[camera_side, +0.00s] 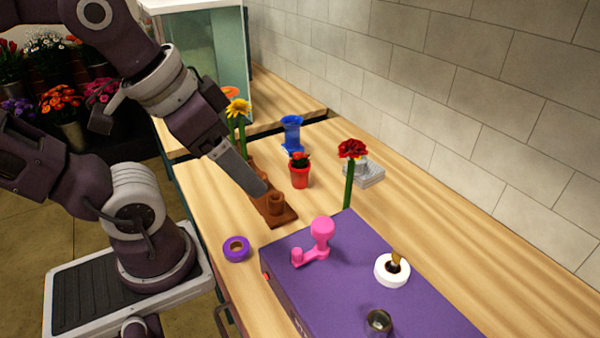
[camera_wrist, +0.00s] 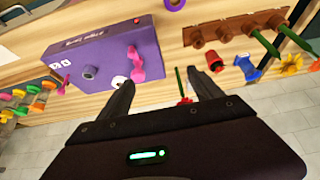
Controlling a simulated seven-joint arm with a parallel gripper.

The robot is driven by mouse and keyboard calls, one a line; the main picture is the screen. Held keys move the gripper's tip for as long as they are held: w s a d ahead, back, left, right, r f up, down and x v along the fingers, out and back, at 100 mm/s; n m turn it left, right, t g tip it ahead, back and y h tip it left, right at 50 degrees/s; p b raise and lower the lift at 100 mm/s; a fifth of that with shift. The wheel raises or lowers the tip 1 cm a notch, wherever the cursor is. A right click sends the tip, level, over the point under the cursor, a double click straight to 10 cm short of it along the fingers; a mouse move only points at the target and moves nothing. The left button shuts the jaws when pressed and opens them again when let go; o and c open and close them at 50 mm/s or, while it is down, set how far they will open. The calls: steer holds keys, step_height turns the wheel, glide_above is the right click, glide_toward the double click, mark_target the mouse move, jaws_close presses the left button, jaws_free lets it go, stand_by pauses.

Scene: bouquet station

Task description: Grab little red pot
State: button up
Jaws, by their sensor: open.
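A brown rack (camera_side: 282,217) lies left of the pot; a blue vase (camera_side: 292,136) stands behind it. A tall red flower (camera_side: 352,149) rises to its right, beside a grey block (camera_side: 370,178). A purple box (camera_side: 360,300) carries a pink object (camera_side: 321,232) and white pot (camera_side: 391,277).

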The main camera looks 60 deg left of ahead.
steer(key=w+a+f+y, duration=0.2)
steer(key=w+a, duration=0.5)
steer(key=w, duration=0.2)
steer(key=m+t+h, duration=0.1)
steer(key=m+t, duration=0.3)
steer(key=m, duration=0.1)
glide_above(291, 166)
steer(key=w, duration=0.2)
step_height(291, 166, down, 12)
steer(key=shift+s+f, duration=0.1)
steer(key=f+t, duration=0.1)
steer(key=s+f+n+t+h, duration=0.2)
steer(key=f, duration=0.1)
steer(key=shift+s+a+f+n+t+h, duration=0.1)
steer(key=shift+s+f+n+t+h, duration=0.25)
steer(key=shift+n, duration=0.45)
steer(key=x, duration=0.7)
steer(key=shift+a, duration=0.1)
jaws_close()
